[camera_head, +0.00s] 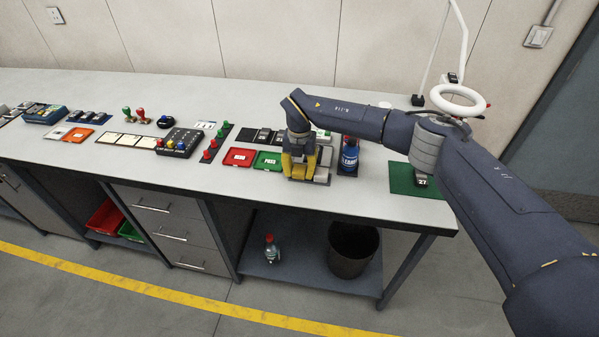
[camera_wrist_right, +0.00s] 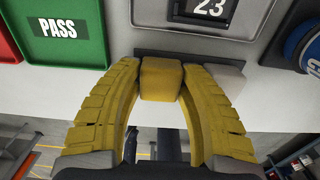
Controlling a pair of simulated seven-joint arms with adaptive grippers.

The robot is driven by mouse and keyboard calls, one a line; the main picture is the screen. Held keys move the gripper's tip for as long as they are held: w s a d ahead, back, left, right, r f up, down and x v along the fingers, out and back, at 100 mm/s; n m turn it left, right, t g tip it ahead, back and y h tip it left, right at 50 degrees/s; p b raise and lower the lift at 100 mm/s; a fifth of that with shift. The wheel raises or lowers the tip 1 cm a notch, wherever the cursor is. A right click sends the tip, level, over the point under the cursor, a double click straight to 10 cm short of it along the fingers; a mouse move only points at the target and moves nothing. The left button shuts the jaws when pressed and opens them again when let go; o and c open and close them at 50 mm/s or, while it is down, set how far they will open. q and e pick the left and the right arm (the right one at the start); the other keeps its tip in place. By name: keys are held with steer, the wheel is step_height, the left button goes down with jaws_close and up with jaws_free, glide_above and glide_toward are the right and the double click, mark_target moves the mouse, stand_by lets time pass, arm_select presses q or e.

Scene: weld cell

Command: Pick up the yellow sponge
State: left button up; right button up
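The yellow sponge (camera_wrist_right: 161,79) shows in the right wrist view as a small yellow block, on or just above a dark strip on the bench. My right gripper (camera_wrist_right: 161,72) has its two yellow ribbed fingers along the sponge's left and right sides, with no clear gap. It appears shut on the sponge. In the head view my right gripper (camera_head: 300,168) points down near the bench's front edge; I cannot make out the sponge apart from the yellow fingers there. My left gripper is out of view.
A pale block (camera_wrist_right: 226,76) sits just right of the right finger. The green PASS tray (camera_head: 268,160) and red tray (camera_head: 239,157) lie to the left. A blue container (camera_head: 349,157) stands to the right.

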mark_target(299, 168)
steer(key=shift+c, duration=1.2)
step_height(299, 168, up, 20)
steer(key=o, duration=0.3)
steer(key=c, duration=0.5)
